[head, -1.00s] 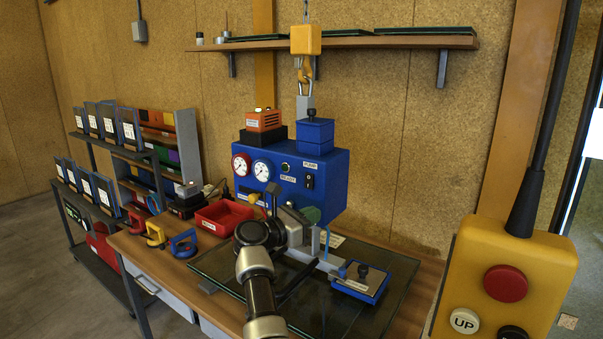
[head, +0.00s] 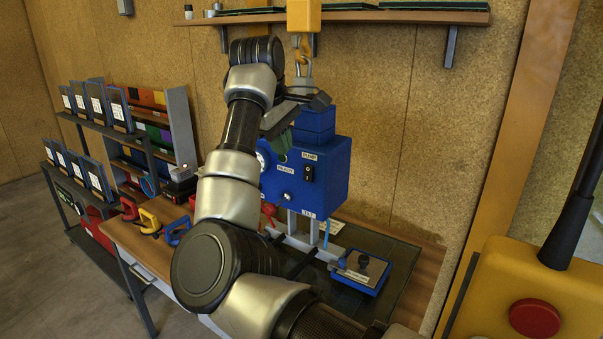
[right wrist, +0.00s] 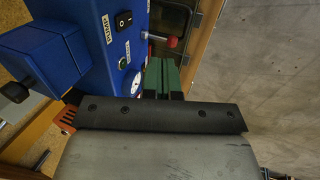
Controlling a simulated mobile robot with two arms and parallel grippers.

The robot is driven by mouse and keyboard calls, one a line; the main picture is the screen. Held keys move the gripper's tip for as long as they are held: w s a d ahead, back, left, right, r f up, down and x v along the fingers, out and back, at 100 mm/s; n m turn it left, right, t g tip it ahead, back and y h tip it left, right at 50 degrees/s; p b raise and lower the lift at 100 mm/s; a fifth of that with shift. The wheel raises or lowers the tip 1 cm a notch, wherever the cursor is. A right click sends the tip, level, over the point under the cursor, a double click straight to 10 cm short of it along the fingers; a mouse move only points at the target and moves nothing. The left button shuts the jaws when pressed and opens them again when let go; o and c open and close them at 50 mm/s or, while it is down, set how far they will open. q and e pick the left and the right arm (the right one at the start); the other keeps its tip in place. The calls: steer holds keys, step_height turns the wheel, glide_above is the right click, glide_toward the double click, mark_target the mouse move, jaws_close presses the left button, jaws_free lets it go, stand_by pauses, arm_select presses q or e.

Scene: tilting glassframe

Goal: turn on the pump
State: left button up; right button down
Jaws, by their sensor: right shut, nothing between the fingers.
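The blue pump box (head: 335,172) hangs below a hook. My right gripper (head: 281,143) is at the box's upper left front, left of the switch, partly covered by my own arm. In the right wrist view its green fingers (right wrist: 163,76) are shut and empty. There the box (right wrist: 88,45) is at upper left, and the rocker switch (right wrist: 123,20) lies up and left of the fingertips, apart from them. Which way the rocker is set is unclear. My left gripper is out of view.
A yellow hook block (head: 303,17) hangs above the box, and a wooden shelf (head: 400,17) runs along the wall. A blue suction-tool plate (head: 362,272) is on the bench. A yellow pendant (head: 520,290) is close at right. My right arm hides much of the bench.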

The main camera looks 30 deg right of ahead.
mark_target(303, 175)
steer(key=d+f+p, duration=0.1)
steer(key=d+f, duration=0.1)
steer(key=f, duration=0.1)
steer(key=w+d+f+p, duration=0.1)
steer(key=d+f+p, duration=0.1)
steer(key=f, duration=0.1)
steer(key=w+d+f+p, duration=0.1)
steer(key=d+f+p, duration=0.1)
steer(key=f, duration=0.1)
steer(key=shift+w+d+f, duration=0.15)
steer(key=shift+w+f, duration=0.05)
steer(key=shift+f, duration=0.1)
steer(key=shift+w+d+f, duration=0.1)
steer(key=shift+d+f, duration=0.05)
steer(key=shift+d, duration=0.15)
steer(key=shift+a, duration=0.15)
